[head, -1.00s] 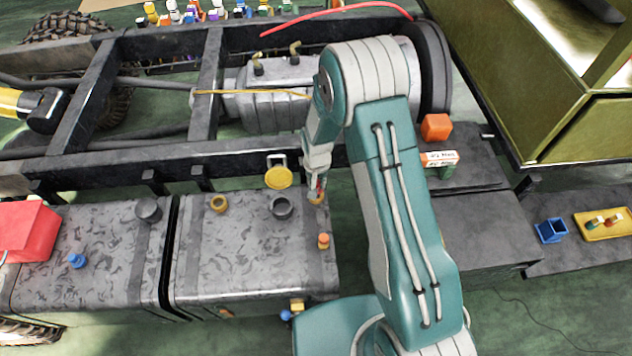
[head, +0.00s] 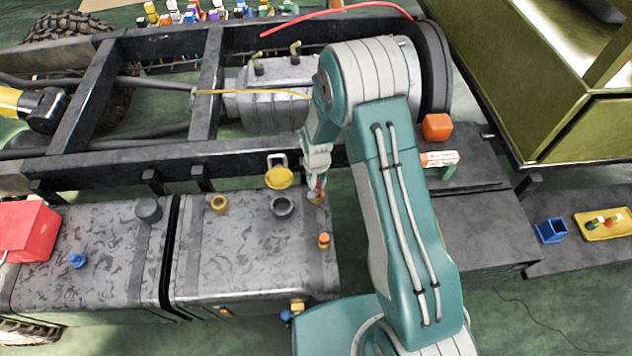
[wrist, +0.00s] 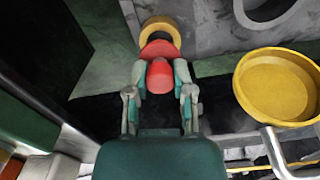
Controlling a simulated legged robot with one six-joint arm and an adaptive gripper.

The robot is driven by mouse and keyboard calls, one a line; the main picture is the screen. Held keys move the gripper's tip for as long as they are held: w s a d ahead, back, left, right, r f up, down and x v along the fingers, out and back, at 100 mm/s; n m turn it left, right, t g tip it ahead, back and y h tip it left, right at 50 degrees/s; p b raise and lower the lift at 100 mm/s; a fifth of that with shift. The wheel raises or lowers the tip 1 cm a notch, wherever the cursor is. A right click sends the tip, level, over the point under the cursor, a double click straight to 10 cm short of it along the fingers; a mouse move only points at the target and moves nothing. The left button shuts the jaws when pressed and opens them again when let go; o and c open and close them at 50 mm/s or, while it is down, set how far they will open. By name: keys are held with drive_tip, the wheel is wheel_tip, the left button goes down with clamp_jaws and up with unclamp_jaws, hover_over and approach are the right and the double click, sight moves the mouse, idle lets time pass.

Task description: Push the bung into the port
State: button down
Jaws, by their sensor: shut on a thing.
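My gripper (head: 317,186) is at the far right corner of the right-hand tank. In the wrist view my gripper (wrist: 160,82) is shut on a red bung (wrist: 160,74), with a wider red flange beyond the fingers. The port, a brass-yellow ring (wrist: 158,27), lies just past the flange, and the flange overlaps its near edge in the picture. The port (head: 318,200) shows only partly below the fingertips in the head view. I cannot tell whether the bung touches the port or is inside it.
A yellow cap (head: 279,178) hangs open beside the dark filler neck (head: 282,207), left of my gripper. A brass ring (head: 218,203) and an orange fitting (head: 324,241) stand on the same tank. The chassis rail (head: 120,160) runs behind.

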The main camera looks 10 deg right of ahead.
drive_tip(key=shift+f, duration=1.45)
drive_tip(key=shift+c, duration=2)
unclamp_jaws()
wheel_tip(320, 180, up, 12)
drive_tip(key=shift+f, duration=0.1)
